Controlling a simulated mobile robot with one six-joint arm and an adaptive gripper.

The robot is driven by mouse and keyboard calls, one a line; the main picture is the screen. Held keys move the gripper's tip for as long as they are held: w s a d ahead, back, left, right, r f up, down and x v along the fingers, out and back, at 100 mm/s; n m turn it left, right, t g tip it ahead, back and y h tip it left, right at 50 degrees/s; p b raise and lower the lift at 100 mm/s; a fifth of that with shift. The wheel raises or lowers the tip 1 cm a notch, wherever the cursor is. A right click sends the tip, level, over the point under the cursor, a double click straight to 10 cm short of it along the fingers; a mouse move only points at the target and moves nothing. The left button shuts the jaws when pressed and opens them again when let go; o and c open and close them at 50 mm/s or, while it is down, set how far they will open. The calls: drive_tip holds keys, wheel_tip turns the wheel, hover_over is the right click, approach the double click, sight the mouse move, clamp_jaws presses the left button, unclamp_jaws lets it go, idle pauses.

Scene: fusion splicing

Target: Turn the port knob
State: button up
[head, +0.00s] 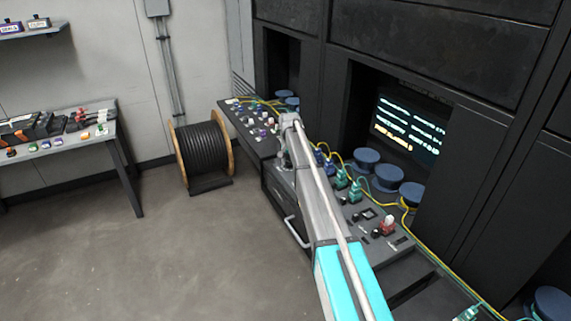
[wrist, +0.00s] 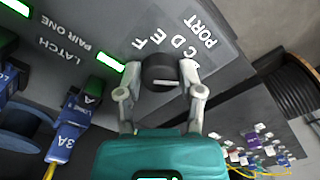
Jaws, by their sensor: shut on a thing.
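The port knob (wrist: 160,73) is a round black dial with a white pointer mark, on a grey panel (wrist: 110,30). The letters C, D, E and F and the word PORT are printed beside it. The white pointer lies roughly crosswise in the wrist view, toward the right finger. My gripper (wrist: 161,80) is shut on the knob, one grey finger on each side. In the head view my arm reaches over the console (head: 270,180) and hides the knob.
Blue plugs (wrist: 70,130) with cables stand left of the knob, near green-lit windows and LATCH and PAIR ONE labels. Green connectors (head: 355,190), blue spools (head: 367,160) and yellow cables line the console. A black cable reel (head: 203,152) stands on the floor. Open floor lies left.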

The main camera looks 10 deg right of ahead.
drive_tip(key=n, duration=0.4)
drive_tip(key=shift+w+d+n, duration=0.25)
drive_tip(key=shift+d+n, duration=0.05)
drive_tip(key=shift+n, duration=1.4)
drive_tip(key=shift+a, duration=0.1)
drive_tip(key=o, duration=1.1)
drive_tip(key=shift+o, duration=0.2)
drive_tip(key=shift+s, duration=0.1)
drive_tip(key=shift+r, duration=0.1)
